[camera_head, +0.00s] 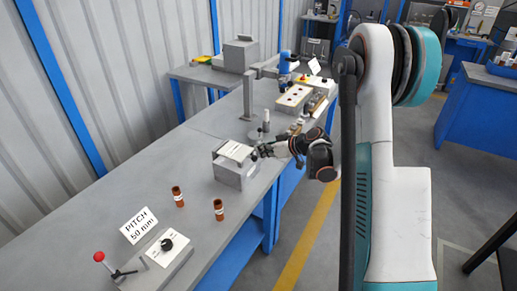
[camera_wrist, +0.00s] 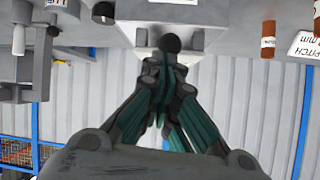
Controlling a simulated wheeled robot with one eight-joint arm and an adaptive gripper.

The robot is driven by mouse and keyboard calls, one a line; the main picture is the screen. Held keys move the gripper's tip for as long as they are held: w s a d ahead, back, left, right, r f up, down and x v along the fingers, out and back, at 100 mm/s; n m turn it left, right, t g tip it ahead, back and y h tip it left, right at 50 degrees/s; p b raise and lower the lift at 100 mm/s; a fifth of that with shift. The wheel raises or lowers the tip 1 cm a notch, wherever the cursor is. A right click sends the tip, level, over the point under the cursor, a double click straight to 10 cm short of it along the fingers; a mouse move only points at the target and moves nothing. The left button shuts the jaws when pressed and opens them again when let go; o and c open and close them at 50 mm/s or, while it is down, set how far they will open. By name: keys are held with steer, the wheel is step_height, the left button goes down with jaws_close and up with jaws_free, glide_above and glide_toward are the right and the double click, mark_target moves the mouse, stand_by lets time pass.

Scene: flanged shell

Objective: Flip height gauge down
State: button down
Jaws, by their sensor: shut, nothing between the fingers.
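A grey block with a white labelled top plate (camera_head: 236,151) stands on the bench; its grey body (camera_head: 232,175) shows below. A dark round knob (camera_wrist: 170,42) shows at the block's near face in the wrist view. My gripper (camera_head: 262,151) is at the block's right side in the head view. In the wrist view my gripper (camera_wrist: 164,62) has its fingers together, with the tips close to the knob; I cannot tell whether they touch it. No part is clearly marked as the height gauge, so I cannot tell which it is.
Two brown cylinders (camera_head: 178,196) (camera_head: 219,209) stand in front of the block. A sign reading PITCH 50 mm (camera_head: 139,225) and a panel with a black knob (camera_head: 168,245) are at the near end. A grey post (camera_head: 249,95) and a button box (camera_head: 293,99) stand behind.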

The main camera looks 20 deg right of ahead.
steer(key=shift+s+d+f+b, duration=0.15)
steer(key=shift+f+b, duration=0.45)
steer(key=shift+f, duration=0.5)
